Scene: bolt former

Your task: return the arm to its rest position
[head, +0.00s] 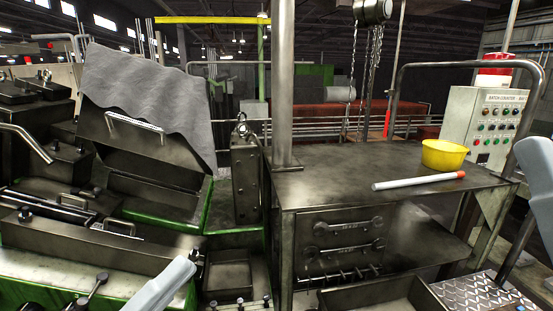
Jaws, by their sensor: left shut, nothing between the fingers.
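My left gripper (182,268) is at the lower middle-left of the head view, at the end of a pale grey link that rises from the bottom edge. It is shut and empty, in front of the machine's dark metal front. It appears apart from any loose object, though its fingertips are hard to make out against the dark metal. A pale grey part of my right arm (538,165) shows at the right edge; its gripper is outside the view.
A metal bench (340,185) carries a yellow bowl (444,155) and a white stick with an orange tip (418,181). Wrenches (348,227) hang on its front. The machine's raised lid (140,150) is at left, a control box (485,120) at right.

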